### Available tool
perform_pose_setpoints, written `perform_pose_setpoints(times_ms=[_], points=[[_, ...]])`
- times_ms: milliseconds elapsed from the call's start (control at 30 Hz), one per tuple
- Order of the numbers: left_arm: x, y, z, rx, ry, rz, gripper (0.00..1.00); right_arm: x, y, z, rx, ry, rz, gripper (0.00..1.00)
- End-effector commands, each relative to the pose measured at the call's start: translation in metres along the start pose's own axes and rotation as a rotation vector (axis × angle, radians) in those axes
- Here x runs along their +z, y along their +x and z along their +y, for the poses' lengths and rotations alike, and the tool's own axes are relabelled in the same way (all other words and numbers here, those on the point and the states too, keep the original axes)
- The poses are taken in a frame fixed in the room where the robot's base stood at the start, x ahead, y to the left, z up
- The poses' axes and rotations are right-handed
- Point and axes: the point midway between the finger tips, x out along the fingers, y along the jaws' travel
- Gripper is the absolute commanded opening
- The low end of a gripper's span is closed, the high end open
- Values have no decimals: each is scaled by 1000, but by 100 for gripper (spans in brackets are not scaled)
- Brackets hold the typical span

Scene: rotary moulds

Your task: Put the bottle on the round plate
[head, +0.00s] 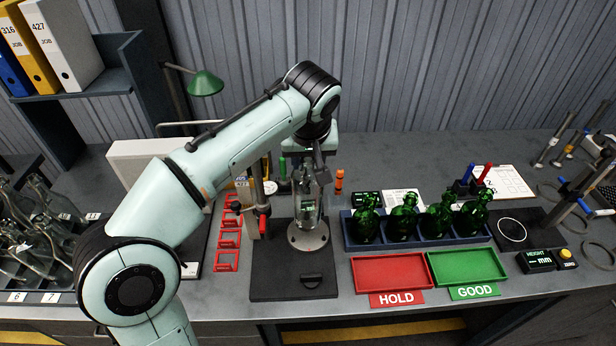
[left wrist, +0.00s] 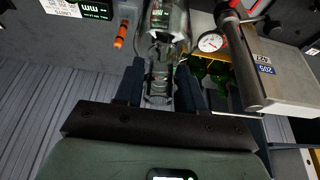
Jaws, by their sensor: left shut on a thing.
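The clear glass bottle (head: 307,210) is upright at the round plate (head: 309,240), a grey metal disc on a dark base. Its lower end is over the disc; I cannot tell whether it touches. My left gripper (head: 313,168) comes down from above and is shut on the upper part of the bottle. In the left wrist view the bottle (left wrist: 163,22) runs up the picture from between the two dark fingers of the gripper (left wrist: 160,88). The round plate is not clearly visible there. My right gripper is not in view.
A dial gauge (left wrist: 211,42) on a post stands close beside the bottle. Several green bottles stand in a blue rack (head: 420,238) to the right, behind a red HOLD tray (head: 389,285) and a green GOOD tray (head: 467,282). Clear bottles crowd the far left.

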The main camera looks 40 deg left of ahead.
Motion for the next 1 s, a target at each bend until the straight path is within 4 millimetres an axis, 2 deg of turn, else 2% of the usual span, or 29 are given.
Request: perform_pose_setpoints(times_ms=[133, 333, 733, 767, 800, 833, 1000], points=[[4, 9, 0, 0, -1, 2, 0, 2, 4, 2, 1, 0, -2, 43], [15, 36, -1, -1, -2, 2, 0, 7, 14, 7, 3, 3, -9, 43], [17, 41, 0, 2, -1, 4, 0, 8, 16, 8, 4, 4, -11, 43], [17, 41, 0, 1, -1, 1, 49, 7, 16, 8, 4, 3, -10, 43], [17, 41, 0, 1, -1, 1, 62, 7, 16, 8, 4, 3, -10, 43], [17, 41, 0, 1, -1, 1, 64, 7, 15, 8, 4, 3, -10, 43], [17, 41, 0, 1, -1, 1, 64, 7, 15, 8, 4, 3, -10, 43]])
